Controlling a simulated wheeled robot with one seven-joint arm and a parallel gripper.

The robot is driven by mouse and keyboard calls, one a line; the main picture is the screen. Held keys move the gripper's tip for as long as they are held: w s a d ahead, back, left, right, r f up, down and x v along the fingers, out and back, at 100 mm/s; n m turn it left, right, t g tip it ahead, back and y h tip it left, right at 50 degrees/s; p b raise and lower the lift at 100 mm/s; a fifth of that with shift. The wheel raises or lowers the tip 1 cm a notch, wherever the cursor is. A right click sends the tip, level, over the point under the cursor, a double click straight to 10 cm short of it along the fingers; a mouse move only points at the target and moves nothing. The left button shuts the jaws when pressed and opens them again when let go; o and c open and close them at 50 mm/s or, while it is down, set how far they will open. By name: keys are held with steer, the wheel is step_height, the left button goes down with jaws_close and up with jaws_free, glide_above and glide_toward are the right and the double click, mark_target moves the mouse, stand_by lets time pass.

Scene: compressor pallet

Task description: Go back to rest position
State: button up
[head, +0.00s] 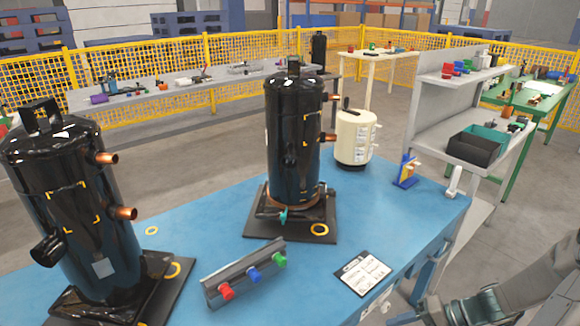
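Part of my arm shows at the lower right edge of the head view, beside the blue table (205,220). My gripper is not in view, so I cannot see its fingers or whether it holds anything. Two black compressors stand upright on the table, one at the left (75,200) and one near the middle (293,140). Each is on a dark base plate and has copper pipe stubs. The part of my arm in view is to the right of the table's edge, apart from both compressors.
On the table are a rack with red, blue and green caps (244,272), a label card (363,273), a cream tank (354,138) and a small blue-yellow stand (407,172). A grey shelf bench (425,118) stands to the right. Yellow mesh fencing (180,60) runs behind.

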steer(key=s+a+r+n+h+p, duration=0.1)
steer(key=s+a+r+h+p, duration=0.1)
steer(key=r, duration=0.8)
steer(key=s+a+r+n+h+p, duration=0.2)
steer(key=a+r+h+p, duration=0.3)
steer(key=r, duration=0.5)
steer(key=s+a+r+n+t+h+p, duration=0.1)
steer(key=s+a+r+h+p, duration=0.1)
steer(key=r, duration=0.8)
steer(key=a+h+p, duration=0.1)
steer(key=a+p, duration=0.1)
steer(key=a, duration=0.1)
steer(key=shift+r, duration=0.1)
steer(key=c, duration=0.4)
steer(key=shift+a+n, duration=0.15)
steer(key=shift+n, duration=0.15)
